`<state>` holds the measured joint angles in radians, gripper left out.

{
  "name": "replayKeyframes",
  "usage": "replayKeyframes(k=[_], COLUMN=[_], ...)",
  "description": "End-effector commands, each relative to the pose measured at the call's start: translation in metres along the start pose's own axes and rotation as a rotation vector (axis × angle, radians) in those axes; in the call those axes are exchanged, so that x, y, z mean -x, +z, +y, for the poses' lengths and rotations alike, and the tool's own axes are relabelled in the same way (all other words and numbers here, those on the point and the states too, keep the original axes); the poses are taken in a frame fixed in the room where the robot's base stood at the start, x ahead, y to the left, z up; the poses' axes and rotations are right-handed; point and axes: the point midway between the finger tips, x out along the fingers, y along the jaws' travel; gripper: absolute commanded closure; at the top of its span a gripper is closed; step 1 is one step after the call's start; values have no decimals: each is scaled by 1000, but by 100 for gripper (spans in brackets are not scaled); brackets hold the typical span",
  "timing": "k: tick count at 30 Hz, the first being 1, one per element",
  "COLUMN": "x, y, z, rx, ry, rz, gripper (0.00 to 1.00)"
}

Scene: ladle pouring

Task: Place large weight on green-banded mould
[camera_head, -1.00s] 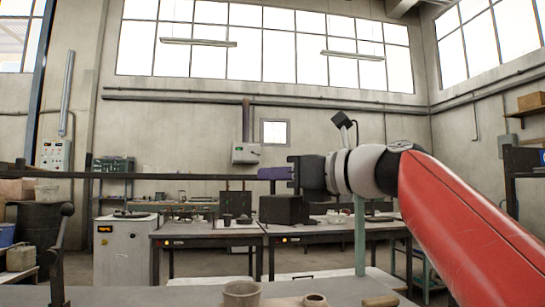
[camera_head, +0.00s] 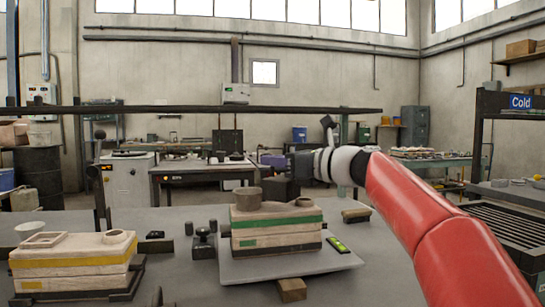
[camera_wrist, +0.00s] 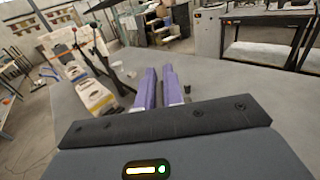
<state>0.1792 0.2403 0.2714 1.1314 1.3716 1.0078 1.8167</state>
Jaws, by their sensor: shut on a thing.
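My gripper (camera_head: 272,162) is at the centre of the head view, held out level, with purple fingers. A dark block, the large weight (camera_head: 281,190), shows just below it and appears held by it. The wrist view shows the two purple fingers (camera_wrist: 160,87) close together; the weight cannot be made out there. The green-banded mould (camera_head: 277,240) stands on a grey plate (camera_head: 240,270) on the near table, with a round cup (camera_head: 247,199) on top. The gripper and weight appear above and beyond it, apart from it.
A yellow-banded mould (camera_head: 75,262) stands at the left. A small dark knobbed weight (camera_head: 203,243) is left of the green-banded mould. A green level (camera_head: 338,244), a wooden block (camera_head: 292,290) and a brush (camera_head: 355,215) lie nearby. A dark rack (camera_head: 510,215) stands at the right.

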Motion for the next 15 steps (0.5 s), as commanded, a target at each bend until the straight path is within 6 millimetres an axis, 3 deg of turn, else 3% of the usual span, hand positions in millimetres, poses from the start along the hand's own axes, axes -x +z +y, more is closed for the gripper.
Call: replayKeyframes(k=[6,15], x=[6,7], y=[-23,-22], z=[1,1], rx=[4,3], ry=[-1,0], rz=[-6,-6], gripper=[100,100])
